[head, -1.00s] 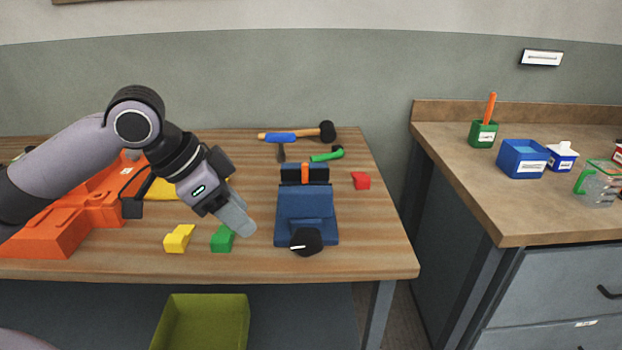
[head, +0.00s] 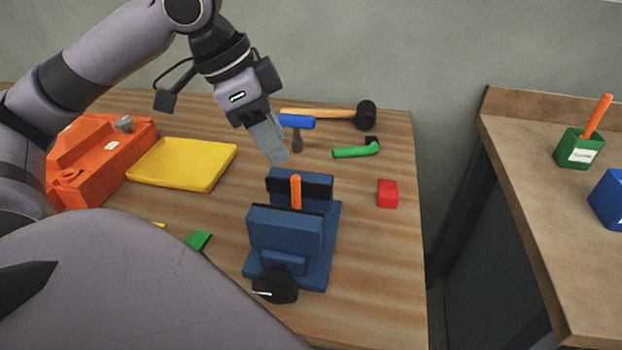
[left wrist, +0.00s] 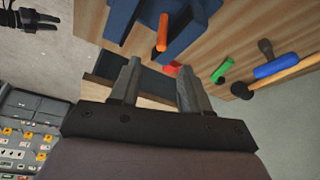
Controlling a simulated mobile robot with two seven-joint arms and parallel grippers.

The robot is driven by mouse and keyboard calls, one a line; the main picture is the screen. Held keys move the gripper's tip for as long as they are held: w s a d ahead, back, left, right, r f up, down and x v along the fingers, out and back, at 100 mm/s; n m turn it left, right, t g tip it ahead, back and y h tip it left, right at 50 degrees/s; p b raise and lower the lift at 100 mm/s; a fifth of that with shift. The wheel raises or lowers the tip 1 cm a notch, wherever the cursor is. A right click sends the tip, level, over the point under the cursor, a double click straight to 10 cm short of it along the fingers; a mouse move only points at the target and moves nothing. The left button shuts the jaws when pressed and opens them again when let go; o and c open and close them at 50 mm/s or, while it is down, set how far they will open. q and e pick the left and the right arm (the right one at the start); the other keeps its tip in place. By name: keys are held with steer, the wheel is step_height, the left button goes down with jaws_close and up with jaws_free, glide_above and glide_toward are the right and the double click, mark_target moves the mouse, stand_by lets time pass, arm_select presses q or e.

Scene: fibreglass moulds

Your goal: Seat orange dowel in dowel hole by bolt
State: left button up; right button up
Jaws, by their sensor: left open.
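The orange dowel (head: 296,190) stands upright between the jaws of the blue vise (head: 285,232); it also shows in the left wrist view (left wrist: 162,32). My left gripper (head: 278,158) is open and empty, above and just behind the dowel, apart from it. Its two fingers (left wrist: 160,85) show with nothing between them. The orange mould (head: 85,165) lies at the table's left, with a grey bolt-like knob (head: 123,123) and a dark round hole (head: 68,174) on it. A dark gripper, apparently my right (left wrist: 38,20), is at the left wrist view's corner; its jaws are unclear.
A yellow tray (head: 183,163), mallet (head: 335,115), blue-handled hammer (head: 297,122), green tool (head: 355,151) and red block (head: 387,194) lie around the vise. My arm hides the table's front left. A side counter (head: 520,180) holds a green cup and blue box.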

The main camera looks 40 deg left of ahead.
mark_target(294, 177)
arm_select(q)
steer(key=b+x, duration=0.1)
steer(key=x, duration=0.5)
steer(key=shift+w+f, duration=0.1)
steer(key=shift+f, duration=0.25)
jaws_close()
